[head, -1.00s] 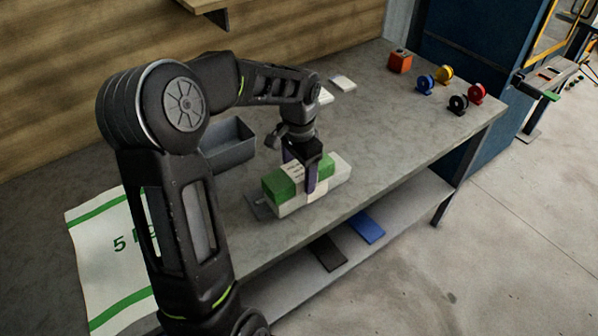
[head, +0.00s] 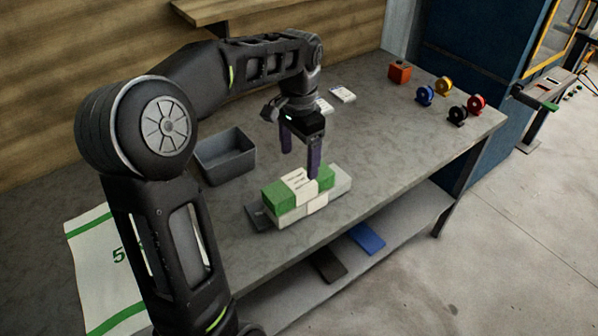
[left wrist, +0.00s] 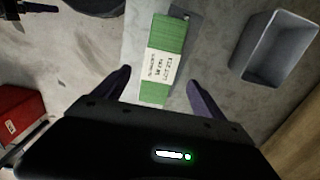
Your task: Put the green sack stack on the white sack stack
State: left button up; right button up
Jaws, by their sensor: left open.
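The green sack stack (head: 275,197) has a white printed paper band around its middle. It lies on top of the white sack stack (head: 341,184), which shows below it along the front and at its right end. My left gripper (head: 300,164) is open and empty, fingers pointing down, just above the stacks. In the left wrist view the green stack (left wrist: 155,94) lies beyond and between the two spread fingertips (left wrist: 159,78), apart from them. My right gripper is not seen.
A grey open bin (head: 226,158) stands behind left of the stacks. A dark plate (head: 255,217) lies at their left end. A printed white sack (head: 98,285) lies at the bench's left.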

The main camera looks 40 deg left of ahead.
pick_arm(q)
notch_tip(320, 180, up, 3)
jog(key=shift+f, duration=0.1)
dwell(0.6)
